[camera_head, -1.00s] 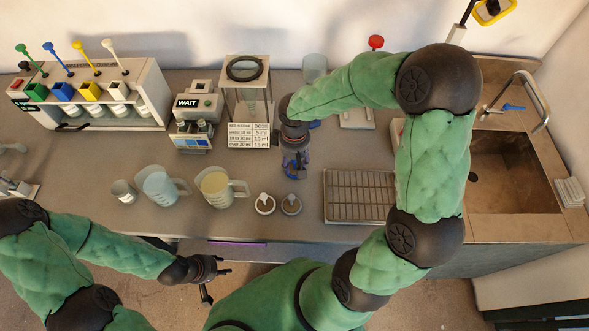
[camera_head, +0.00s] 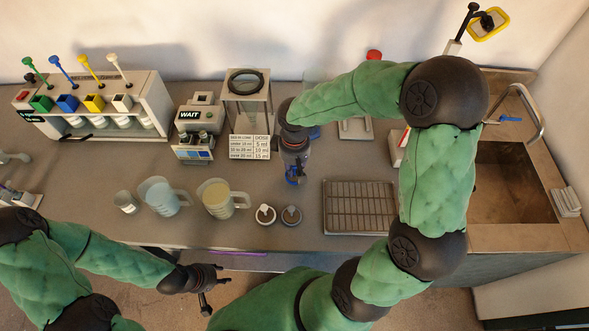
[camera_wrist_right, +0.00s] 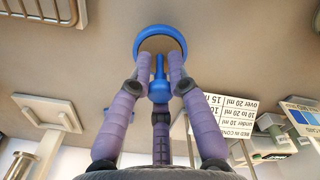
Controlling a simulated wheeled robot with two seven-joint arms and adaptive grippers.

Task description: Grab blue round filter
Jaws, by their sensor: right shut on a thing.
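My right gripper (camera_head: 295,165) is over the middle of the bench. In the right wrist view its purple fingers (camera_wrist_right: 160,75) are shut on the stem of the blue round filter (camera_wrist_right: 180,43). The filter has a flat blue ring at its far end, and its stem lies between the fingertips. In the head view the blue filter (camera_head: 294,181) shows only in small part at the fingertips. I cannot tell whether it touches the bench. My left gripper (camera_head: 214,288) is in front of the bench edge, with its fingers spread and empty.
Two small round pieces (camera_head: 265,214) lie near the front, left of a metal drying rack (camera_head: 358,207). Two jugs (camera_head: 220,198) and a cup (camera_head: 126,202) stand left. A glass-sided stand (camera_head: 247,105) with a dose card is behind. The sink (camera_head: 512,180) is right.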

